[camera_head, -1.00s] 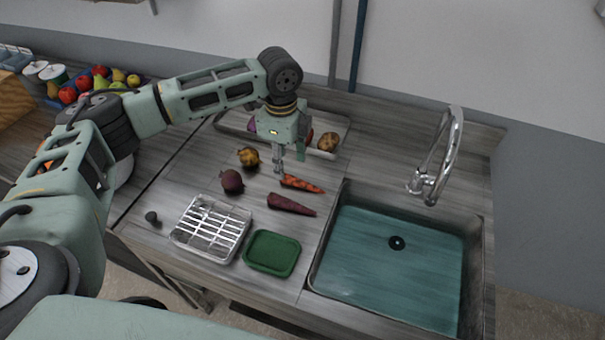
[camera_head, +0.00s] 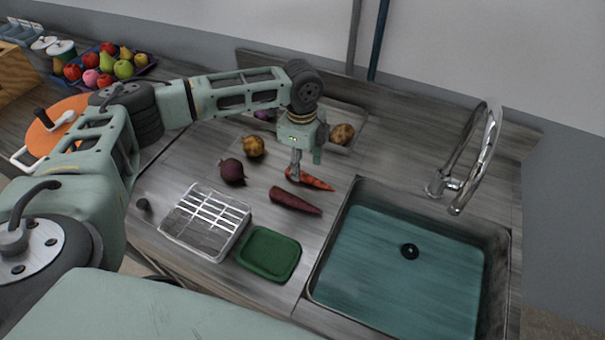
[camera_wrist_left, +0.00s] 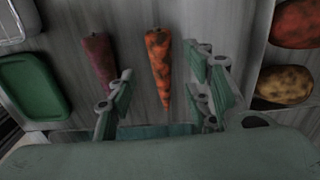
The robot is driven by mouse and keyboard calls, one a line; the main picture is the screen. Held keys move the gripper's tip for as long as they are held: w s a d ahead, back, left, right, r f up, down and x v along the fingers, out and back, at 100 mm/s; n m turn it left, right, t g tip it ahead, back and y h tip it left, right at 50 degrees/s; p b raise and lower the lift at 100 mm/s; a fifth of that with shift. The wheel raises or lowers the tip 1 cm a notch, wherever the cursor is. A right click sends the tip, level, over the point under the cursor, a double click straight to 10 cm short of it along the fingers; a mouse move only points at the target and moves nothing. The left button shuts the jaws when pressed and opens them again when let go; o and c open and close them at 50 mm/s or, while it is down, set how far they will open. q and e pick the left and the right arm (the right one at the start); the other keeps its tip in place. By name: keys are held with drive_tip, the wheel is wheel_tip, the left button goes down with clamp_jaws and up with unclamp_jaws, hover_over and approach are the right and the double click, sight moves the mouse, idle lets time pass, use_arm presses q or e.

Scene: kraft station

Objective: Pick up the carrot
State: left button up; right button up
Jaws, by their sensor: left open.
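The orange carrot (camera_head: 314,181) with dark patches lies on the wooden counter, left of the sink. It also shows in the left wrist view (camera_wrist_left: 159,62), lying lengthwise between the fingers' lines. My left gripper (camera_head: 295,178) points down at the carrot's left end in the head view. In the left wrist view the gripper (camera_wrist_left: 165,95) is open, one finger on each side of the carrot, with nothing held. Whether the fingers touch the counter I cannot tell. A dark purple carrot-shaped root (camera_head: 295,201) lies just in front of the carrot. My right gripper is not in view.
A wire-topped glass dish (camera_head: 205,222) and a green lidded box (camera_head: 268,254) stand in front. A beet (camera_head: 232,171) and an onion (camera_head: 253,146) lie to the left. A tray with a potato (camera_head: 341,134) is behind. The sink (camera_head: 352,195) with its faucet (camera_head: 480,165) is at right.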

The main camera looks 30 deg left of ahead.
sight(302, 173)
use_arm(q)
drive_tip(key=shift+w+f+p, duration=0.15)
drive_tip(key=shift+f+p, duration=0.3)
drive_tip(key=shift+f, duration=1.5)
clamp_jaws()
